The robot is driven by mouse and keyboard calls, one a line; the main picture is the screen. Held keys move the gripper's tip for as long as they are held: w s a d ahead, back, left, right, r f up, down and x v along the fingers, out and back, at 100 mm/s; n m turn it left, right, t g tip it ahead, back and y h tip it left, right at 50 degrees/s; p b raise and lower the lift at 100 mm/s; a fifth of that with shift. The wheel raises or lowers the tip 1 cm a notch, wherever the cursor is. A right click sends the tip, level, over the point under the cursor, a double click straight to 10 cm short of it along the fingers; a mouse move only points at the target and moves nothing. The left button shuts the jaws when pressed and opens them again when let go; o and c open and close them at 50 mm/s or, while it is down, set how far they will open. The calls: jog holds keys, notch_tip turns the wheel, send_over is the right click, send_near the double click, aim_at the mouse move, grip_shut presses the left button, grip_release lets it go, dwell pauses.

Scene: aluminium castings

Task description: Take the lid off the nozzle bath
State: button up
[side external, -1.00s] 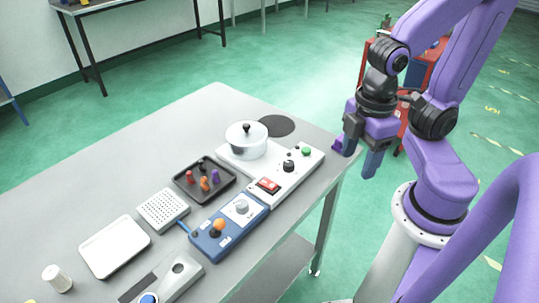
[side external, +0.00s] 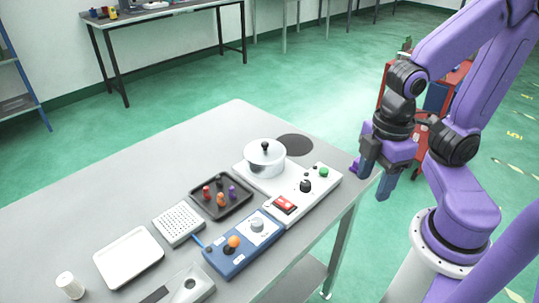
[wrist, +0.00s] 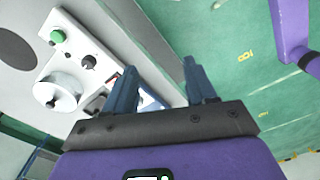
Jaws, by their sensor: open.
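The nozzle bath (side external: 264,169) is a round silvery pot on the back end of a white control unit (side external: 318,187). Its lid (side external: 254,151) is on it, with a black knob (side external: 265,146) on top. In the wrist view the lid (wrist: 65,92) and knob (wrist: 51,103) lie left of the fingers. My gripper (side external: 371,181) is open and empty, fingers pointing down, to the right of the bath near the table's right edge. In the wrist view the gripper (wrist: 160,68) has a wide gap between its blue fingers.
A dark disc (side external: 295,144) lies behind the bath. The unit carries a green button (side external: 323,172), black knob (side external: 306,186) and red switch (side external: 285,204). A dark tray (side external: 236,211) of small coloured parts and a blue box (side external: 228,261) stand nearby. The table's far left is bare.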

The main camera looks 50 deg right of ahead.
jog(key=w+a+r, duration=0.3)
jog(key=w, duration=0.7)
notch_tip(320, 180, up, 3)
jog(key=n, duration=0.2)
send_over(264, 143)
notch_tip(264, 143, down, 17)
grip_shut()
